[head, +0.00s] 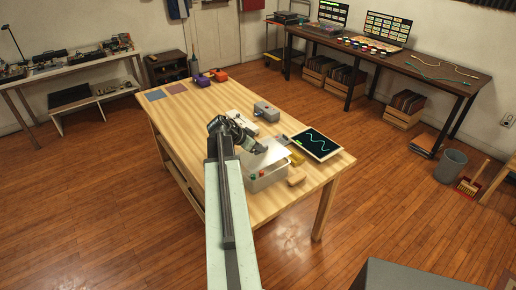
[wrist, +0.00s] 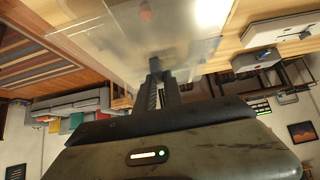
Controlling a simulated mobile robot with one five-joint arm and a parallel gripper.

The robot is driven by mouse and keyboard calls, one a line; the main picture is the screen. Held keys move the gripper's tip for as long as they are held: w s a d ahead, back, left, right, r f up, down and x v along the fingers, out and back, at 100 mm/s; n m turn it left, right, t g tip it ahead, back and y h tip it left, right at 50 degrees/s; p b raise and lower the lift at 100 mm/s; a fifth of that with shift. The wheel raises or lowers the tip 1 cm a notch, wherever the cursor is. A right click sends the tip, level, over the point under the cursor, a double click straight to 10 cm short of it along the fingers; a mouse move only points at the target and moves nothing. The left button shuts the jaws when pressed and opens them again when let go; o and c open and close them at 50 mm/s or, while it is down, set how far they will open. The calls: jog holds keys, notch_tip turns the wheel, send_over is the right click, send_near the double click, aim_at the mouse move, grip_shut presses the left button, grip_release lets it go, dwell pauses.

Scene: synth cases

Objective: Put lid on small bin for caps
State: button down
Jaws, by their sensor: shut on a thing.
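The small bin (head: 268,184) is a pale grey box near the front edge of the wooden table. Small red and green spots show at its front left. A translucent whitish lid (head: 272,153) is over the bin's back part, looking tilted; I cannot tell whether it touches the rim. My gripper (head: 257,149) is above the bin, shut on the lid. In the wrist view, the fingers (wrist: 160,76) close on a small dark knob at the edge of the visible lid (wrist: 115,38), which fills the top. A blurred reddish spot shows through the lid.
A tan block (head: 296,179) stands just right of the bin. A dark tablet with a wavy line (head: 316,144) lies behind it at right. A grey box (head: 266,111) and a white device (head: 242,122) stand farther back.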

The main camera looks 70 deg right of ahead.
aim_at(258, 154)
jog(key=shift+f, duration=0.4)
jog(key=shift+f+b, duration=0.75)
jog(key=shift+b, duration=0.05)
jog(key=shift+f+b, duration=0.95)
dwell(0.7)
jog(key=c, duration=1.4)
grip_release()
jog(key=shift+o, duration=0.2)
jog(key=shift+r, duration=0.1)
jog(key=p+v, duration=0.5)
jog(key=v, duration=0.2)
jog(key=shift+a+r+p, duration=0.2)
jog(key=shift+r+p, duration=0.15)
jog(key=shift+p, duration=0.05)
jog(key=shift+w+f, duration=0.1)
